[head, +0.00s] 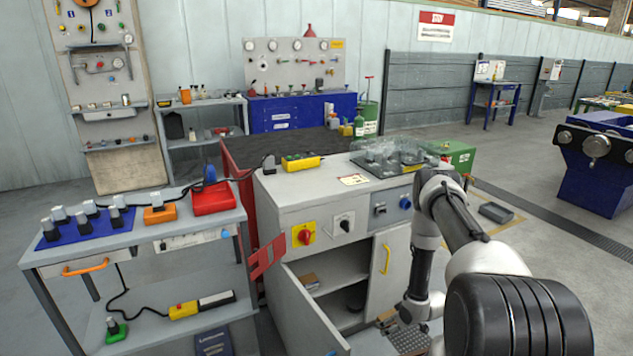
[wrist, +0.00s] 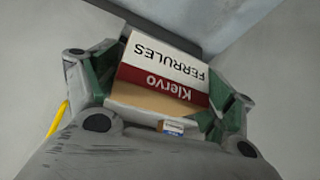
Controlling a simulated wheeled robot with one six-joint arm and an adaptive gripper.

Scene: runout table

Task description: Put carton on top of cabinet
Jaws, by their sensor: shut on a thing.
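In the wrist view, my gripper (wrist: 160,95) is shut on a carton (wrist: 165,65), its green-padded fingers on either side of it. The carton has a white and dark red face lettered "Klervo FERRULES" and a plain tan side. In the head view, the light grey cabinet (head: 285,200) stands in the middle with its left door open and shelves showing. My arm reaches down in front of its right side.
The cabinet top carries a yellow button box (head: 300,163) and a dark plate with clear items (head: 390,160). A white label lies between them. A yellow handle (head: 386,258) is on the right door. A cart (head: 150,240) with tools stands left.

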